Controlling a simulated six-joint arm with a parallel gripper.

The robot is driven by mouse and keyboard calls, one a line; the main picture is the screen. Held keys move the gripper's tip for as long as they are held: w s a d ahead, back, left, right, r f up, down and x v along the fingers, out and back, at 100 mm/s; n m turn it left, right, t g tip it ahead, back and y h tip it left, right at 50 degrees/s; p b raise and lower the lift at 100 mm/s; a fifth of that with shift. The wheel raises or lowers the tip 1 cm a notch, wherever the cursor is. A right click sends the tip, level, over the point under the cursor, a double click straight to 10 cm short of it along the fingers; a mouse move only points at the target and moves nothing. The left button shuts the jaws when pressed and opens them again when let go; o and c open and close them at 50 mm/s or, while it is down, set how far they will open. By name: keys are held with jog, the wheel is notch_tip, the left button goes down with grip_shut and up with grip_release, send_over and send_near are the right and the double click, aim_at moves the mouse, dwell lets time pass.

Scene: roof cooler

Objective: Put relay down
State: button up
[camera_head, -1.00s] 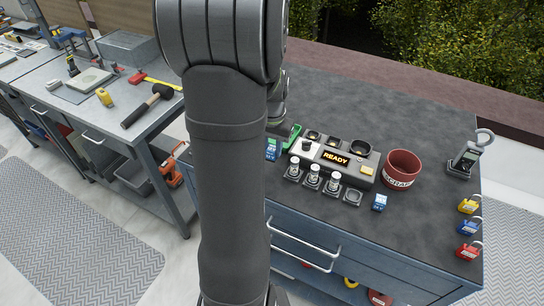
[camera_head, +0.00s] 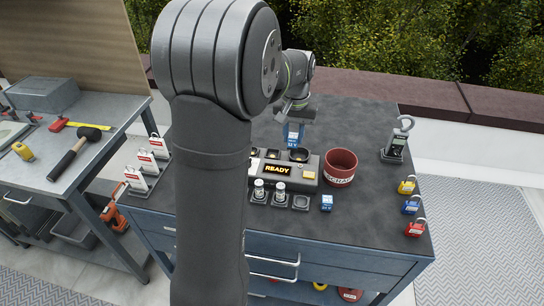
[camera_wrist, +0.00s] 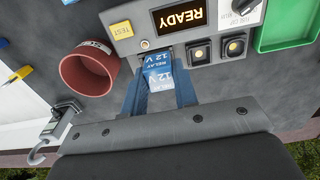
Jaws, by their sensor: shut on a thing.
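A blue relay (camera_head: 293,134) with a pale label is between the fingers of my gripper (camera_head: 293,118), which is shut on it. The tester display (camera_wrist: 179,16) reads "READY". A second blue relay (camera_head: 327,203) stands on the bench in front.
A red scrap bin (camera_head: 341,168) stands close right of the tester. Small capped parts (camera_head: 279,193) stand in holders in front. A green tray (camera_wrist: 287,25) adjoins the tester.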

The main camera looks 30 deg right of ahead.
jog(key=w+f, duration=0.2)
jog(key=w, duration=0.1)
jog(key=w+f, duration=0.2)
jog(key=w, duration=0.1)
jog(key=w+f, duration=0.2)
jog(key=w, duration=0.1)
jog(key=shift+w+a+f, duration=0.25)
jog(key=shift+a+f, duration=0.1)
jog(key=shift+f, duration=2)
jog(key=shift+f, duration=0.15)
jog(key=o, duration=1)
notch_tip(320, 180, up, 12)
jog(key=shift+r, duration=0.15)
